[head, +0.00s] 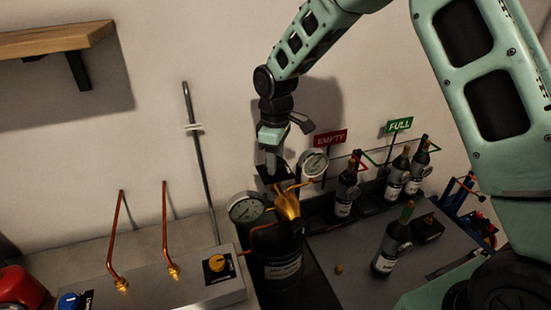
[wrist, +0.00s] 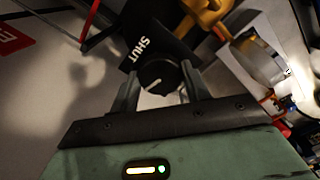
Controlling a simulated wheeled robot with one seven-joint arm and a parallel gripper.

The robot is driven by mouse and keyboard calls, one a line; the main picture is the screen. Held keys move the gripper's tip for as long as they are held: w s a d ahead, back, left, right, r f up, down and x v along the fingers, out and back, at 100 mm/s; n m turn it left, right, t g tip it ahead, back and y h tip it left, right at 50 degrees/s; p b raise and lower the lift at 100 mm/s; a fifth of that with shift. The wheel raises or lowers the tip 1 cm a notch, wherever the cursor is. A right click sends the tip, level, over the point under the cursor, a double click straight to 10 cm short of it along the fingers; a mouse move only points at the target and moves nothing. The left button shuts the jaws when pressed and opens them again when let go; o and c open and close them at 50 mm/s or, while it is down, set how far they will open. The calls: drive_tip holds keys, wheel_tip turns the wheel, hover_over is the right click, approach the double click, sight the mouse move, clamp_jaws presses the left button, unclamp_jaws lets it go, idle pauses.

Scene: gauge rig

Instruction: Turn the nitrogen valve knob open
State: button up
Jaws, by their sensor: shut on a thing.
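In the wrist view, a round black knob (wrist: 157,74) with a white pointer line sits beside a black plate (wrist: 146,40) lettered SHUT. The two fingers of my gripper (wrist: 159,80) stand on either side of the knob and are shut on it. In the head view my gripper (head: 272,160) points down at the top of a brass regulator (head: 287,204) on a dark gas cylinder (head: 283,268). The knob itself is hard to make out there, behind the fingers. The pointer's exact setting against the label is unclear.
Two round gauges, left (head: 247,208) and right (head: 314,164), flank the regulator close to my gripper. Several bottles stand on the right, one (head: 390,248) nearest. A grey box with a yellow knob (head: 217,263) and copper pipes (head: 166,230) is on the left.

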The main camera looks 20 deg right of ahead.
drive_tip(key=shift+r+n, duration=0.1)
drive_tip(key=shift+n, duration=1)
drive_tip(key=o, duration=1)
wheel_tip(320, 180, up, 17)
drive_tip(key=b, duration=0.3)
drive_tip(key=shift+r+b, duration=0.15)
drive_tip(key=shift+b, duration=0.25)
